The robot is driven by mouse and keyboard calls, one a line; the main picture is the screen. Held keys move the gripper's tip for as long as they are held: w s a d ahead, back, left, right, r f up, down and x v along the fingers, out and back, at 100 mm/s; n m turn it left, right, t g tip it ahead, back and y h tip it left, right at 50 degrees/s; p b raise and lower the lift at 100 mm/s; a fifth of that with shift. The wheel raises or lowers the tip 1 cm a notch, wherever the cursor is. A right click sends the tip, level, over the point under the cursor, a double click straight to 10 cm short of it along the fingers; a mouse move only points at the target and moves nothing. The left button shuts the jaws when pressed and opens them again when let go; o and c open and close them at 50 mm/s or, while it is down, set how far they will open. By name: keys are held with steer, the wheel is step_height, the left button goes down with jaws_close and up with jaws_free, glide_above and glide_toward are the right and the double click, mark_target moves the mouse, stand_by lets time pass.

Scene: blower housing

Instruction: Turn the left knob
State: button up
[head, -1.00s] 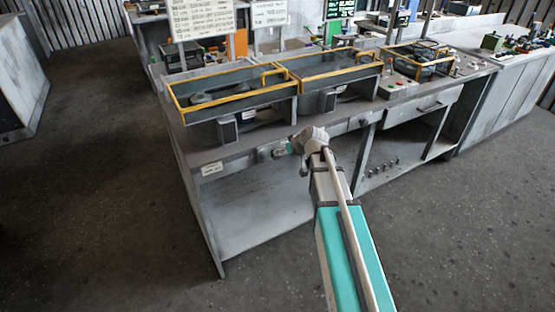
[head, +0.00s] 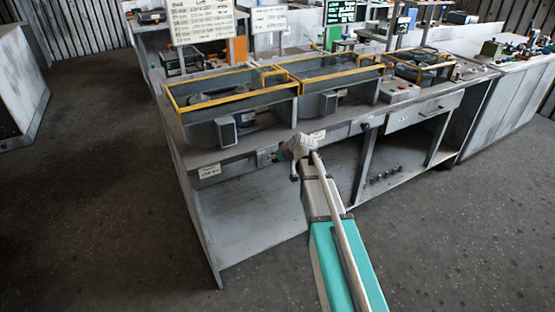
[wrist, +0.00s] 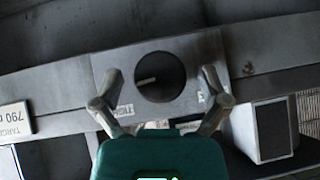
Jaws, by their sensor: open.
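A round dark knob (wrist: 160,77) with a pale pointer line sits on a grey plate in the middle of the wrist view. My gripper (wrist: 160,73) is open, with one finger on each side of the knob and visible space between fingers and knob. Whether the fingertips reach the knob's depth, I cannot tell. A second dark knob (head: 365,127) shows further right on the rail.
The grey bench (head: 190,155) carries yellow-rimmed trays (head: 232,95). A grey box (head: 225,131) is below the left tray; it also shows in the wrist view (wrist: 272,130). A white label (head: 318,135) is on the rail right of my gripper. The floor in front is clear.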

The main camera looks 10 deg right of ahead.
steer(key=shift+d, duration=0.1)
steer(key=c, duration=1.1)
steer(key=shift+c, duration=0.2)
steer(key=m+y+b, duration=0.2)
steer(key=y, duration=0.1)
steer(key=shift+f+g+y, duration=0.2)
steer(key=shift+g+y, duration=0.1)
steer(key=shift+r+m+y+b, duration=0.1)
steer(key=shift+m+y+b, duration=0.5)
steer(key=shift+y+b, duration=0.35)
